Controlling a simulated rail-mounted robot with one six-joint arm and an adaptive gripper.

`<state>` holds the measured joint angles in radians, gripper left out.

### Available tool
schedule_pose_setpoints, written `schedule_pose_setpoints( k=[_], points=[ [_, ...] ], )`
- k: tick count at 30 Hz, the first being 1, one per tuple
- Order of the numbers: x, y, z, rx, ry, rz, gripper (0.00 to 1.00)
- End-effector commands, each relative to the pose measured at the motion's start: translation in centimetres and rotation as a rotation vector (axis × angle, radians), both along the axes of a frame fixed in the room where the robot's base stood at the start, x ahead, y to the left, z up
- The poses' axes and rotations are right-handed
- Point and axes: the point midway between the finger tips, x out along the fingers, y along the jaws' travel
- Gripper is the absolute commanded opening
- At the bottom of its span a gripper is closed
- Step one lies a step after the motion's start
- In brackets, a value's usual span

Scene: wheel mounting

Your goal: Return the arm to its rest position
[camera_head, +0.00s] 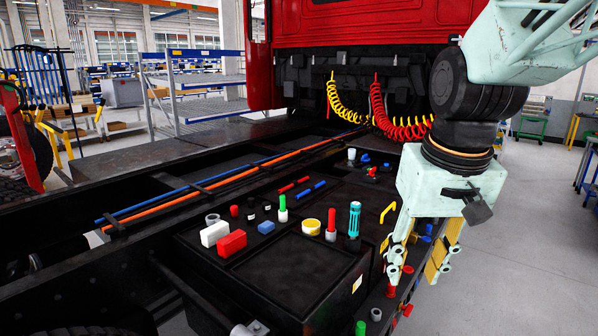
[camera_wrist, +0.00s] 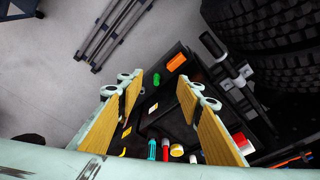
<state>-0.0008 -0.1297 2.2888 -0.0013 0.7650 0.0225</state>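My gripper (camera_head: 417,268) hangs from my pale green arm at the right of the head view, beside the right edge of the black truck chassis (camera_head: 295,268). Its fingers point down. In the wrist view its two wood-coloured finger pads (camera_wrist: 160,92) stand wide apart. Nothing is held between them; the chassis and small parts show beyond the gap. No wheel is in the gripper. How far the fingertips are from the chassis side is hard to tell.
Small coloured parts, including a red block (camera_head: 231,241) and a teal cylinder (camera_head: 354,220), stand on the chassis top. A red truck cab (camera_head: 370,28) with coiled hoses is behind. Black tyres (camera_wrist: 265,25) show at upper right in the wrist view. Grey floor (camera_head: 510,270) is open at right.

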Motion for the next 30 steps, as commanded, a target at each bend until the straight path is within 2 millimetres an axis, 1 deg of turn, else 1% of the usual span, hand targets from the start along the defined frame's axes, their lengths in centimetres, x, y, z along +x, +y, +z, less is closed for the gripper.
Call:
schedule_pose_setpoints(
  k=[3,15,30],
  points=[
    [-1.7,0.0,0.9,-0.001,-0.014,0.002,0.33],
    [-7.6,0.0,2.7,-0.002,-0.05,0.007,0.33],
    [-15.0,0.0,3.7,-0.004,-0.092,0.015,0.33]
  ],
)
